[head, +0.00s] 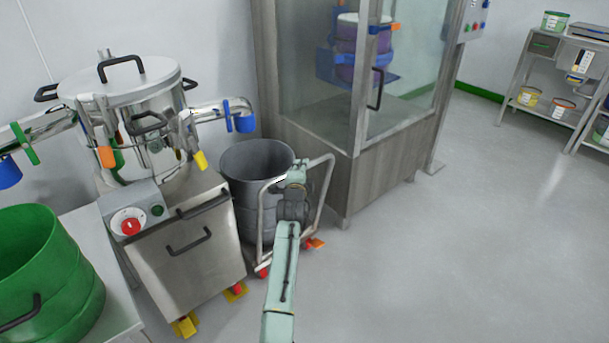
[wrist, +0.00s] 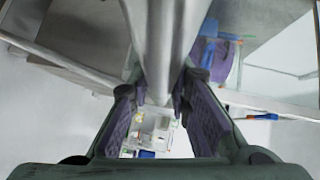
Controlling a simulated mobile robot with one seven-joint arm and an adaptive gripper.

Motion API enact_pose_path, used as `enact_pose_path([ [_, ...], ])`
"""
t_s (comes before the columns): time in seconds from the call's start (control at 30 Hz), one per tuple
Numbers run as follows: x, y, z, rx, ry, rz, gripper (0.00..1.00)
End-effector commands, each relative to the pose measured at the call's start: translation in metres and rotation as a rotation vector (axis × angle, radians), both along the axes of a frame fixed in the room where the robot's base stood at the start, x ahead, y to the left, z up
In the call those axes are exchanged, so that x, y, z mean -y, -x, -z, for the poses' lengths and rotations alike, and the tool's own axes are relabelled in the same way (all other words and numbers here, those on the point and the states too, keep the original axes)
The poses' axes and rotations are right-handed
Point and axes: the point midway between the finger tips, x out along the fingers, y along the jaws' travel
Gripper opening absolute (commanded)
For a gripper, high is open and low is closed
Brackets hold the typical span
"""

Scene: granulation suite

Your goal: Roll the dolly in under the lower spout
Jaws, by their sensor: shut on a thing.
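The dolly is a metal frame on red-and-orange castors (head: 316,243) with an upright tube handle (head: 325,185). It carries a grey drum (head: 240,190), open at the top, and stands on the floor beside the steel sifter (head: 150,100). My gripper (head: 297,172) is shut on the dolly's handle; in the wrist view the metal bar (wrist: 165,45) runs between the two fingers. A spout with a blue end (head: 243,122) sticks out right of the sifter, above and near the drum. Another blue-ended spout (head: 10,170) sticks out left. I cannot tell which is lower.
A glass-fronted cabinet (head: 310,70) on a steel base stands close behind the dolly. Green tubs (head: 45,260) sit at lower left. Open floor (head: 450,230) lies to the right, with shelves (head: 545,80) beyond.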

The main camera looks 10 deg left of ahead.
Motion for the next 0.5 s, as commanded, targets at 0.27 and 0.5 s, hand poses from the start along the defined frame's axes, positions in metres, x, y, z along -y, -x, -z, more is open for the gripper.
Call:
enact_pose_path([
  [0.27, -0.0038, -0.0008, -0.0041, 0.005, -0.007, -0.004, 0.0],
  [0.5, -0.0033, -0.0006, -0.0036, 0.005, -0.004, -0.004, 0.31],
])
